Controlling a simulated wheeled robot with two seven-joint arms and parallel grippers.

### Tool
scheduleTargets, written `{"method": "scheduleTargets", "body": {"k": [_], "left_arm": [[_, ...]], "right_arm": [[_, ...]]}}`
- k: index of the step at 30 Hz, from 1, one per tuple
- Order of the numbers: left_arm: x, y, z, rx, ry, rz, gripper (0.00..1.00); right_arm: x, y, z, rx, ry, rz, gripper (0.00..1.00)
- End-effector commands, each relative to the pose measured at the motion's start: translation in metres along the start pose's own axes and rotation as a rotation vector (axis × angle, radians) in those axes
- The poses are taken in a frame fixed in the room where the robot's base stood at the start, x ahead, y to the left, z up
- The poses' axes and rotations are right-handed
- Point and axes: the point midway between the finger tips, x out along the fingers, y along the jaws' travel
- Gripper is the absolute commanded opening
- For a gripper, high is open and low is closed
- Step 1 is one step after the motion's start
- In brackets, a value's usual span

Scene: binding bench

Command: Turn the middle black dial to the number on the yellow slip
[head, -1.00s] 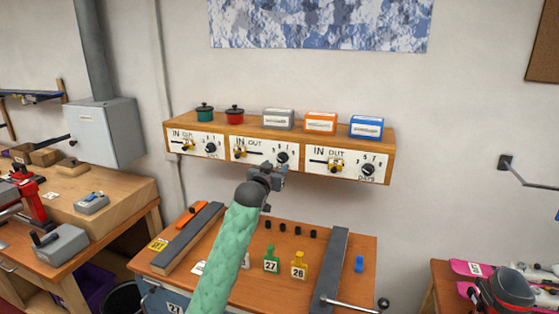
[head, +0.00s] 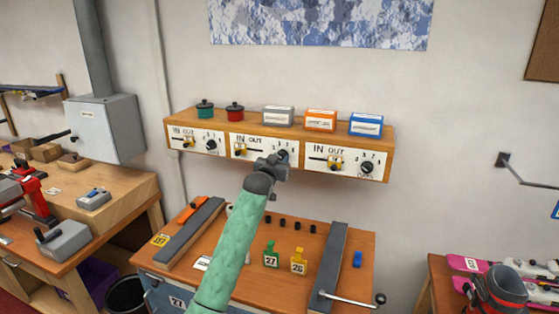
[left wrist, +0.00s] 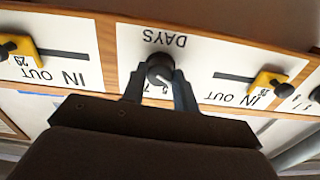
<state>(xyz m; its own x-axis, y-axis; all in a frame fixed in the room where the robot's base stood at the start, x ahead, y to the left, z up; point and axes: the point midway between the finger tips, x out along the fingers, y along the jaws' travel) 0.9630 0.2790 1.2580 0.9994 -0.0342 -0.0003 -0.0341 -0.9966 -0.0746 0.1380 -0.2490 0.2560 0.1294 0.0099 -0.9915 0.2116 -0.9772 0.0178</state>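The middle black dial (head: 284,154) is on the middle white panel of the wooden wall box, partly hidden by my left gripper (head: 280,160) in the head view. My right gripper is not in view.
The wooden box (head: 210,126) carries small pots and boxes on top. Yellow sliders (left wrist: 268,83) flank the dial's panel area. The bench below holds grey bars (head: 190,236) and a green numbered tag (head: 271,258).

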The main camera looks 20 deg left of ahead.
Motion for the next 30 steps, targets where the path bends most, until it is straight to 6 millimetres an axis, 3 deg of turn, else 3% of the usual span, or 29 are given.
{"method": "scheduleTargets", "body": {"k": [14, 30], "left_arm": [[0.000, 0.000, 0.000, 0.079, 0.000, 0.000, 0.06], [0.000, -0.001, -0.001, 0.540, 0.002, -0.001, 0.06]], "right_arm": [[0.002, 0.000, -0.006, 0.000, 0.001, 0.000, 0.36], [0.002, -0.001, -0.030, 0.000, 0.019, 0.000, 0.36]]}}
